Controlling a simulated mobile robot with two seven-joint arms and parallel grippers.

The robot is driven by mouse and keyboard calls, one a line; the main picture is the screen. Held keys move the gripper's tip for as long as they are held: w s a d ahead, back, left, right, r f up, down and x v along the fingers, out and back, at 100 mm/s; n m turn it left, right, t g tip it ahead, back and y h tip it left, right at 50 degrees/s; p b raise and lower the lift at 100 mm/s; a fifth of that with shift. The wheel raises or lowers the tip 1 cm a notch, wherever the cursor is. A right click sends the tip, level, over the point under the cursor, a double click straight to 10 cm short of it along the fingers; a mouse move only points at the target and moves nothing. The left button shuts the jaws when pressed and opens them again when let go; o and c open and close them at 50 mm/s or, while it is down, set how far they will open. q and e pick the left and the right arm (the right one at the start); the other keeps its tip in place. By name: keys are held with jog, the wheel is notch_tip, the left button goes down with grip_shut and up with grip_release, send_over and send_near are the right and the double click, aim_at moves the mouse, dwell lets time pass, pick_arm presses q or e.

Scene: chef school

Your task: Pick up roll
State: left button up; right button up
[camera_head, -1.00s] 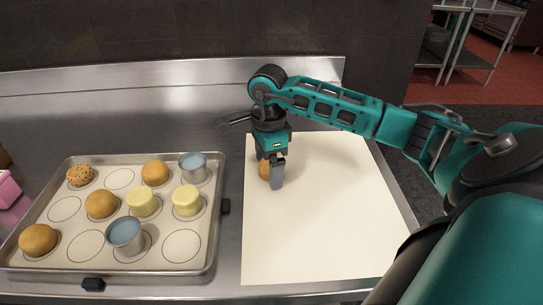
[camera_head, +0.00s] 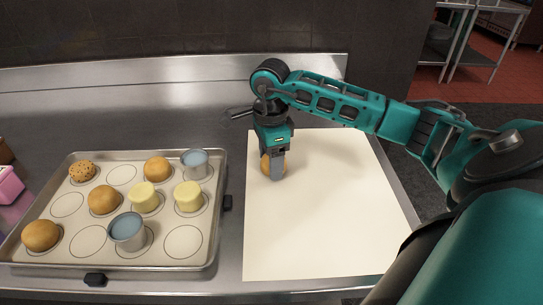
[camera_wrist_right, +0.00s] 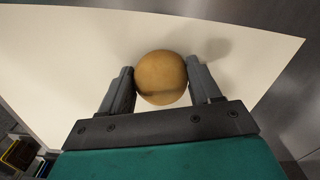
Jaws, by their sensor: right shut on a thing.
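A golden-brown roll (camera_head: 265,167) is on the cream mat (camera_head: 320,220), near the mat's back left part, partly hidden behind a finger in the head view. My right gripper (camera_head: 274,170) reaches down over it, fingers pointing down. In the right wrist view the roll (camera_wrist_right: 161,78) sits between the two fingers of the right gripper (camera_wrist_right: 160,85), which are shut on it from both sides. A shadow falls on the mat beside it. I cannot tell if the roll touches the mat. My left gripper is not in view.
A metal tray (camera_head: 222,215) to the left has marked circles holding several rolls, yellow cylinders and metal cups with blue contents. Pink boxes (camera_head: 9,186) stand at the far left. Most of the mat is bare. A steel backsplash (camera_head: 150,88) runs behind the counter.

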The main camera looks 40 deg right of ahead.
notch_tip(320, 180, up, 20)
jog(key=p, duration=0.2)
jog(key=shift+f, duration=0.2)
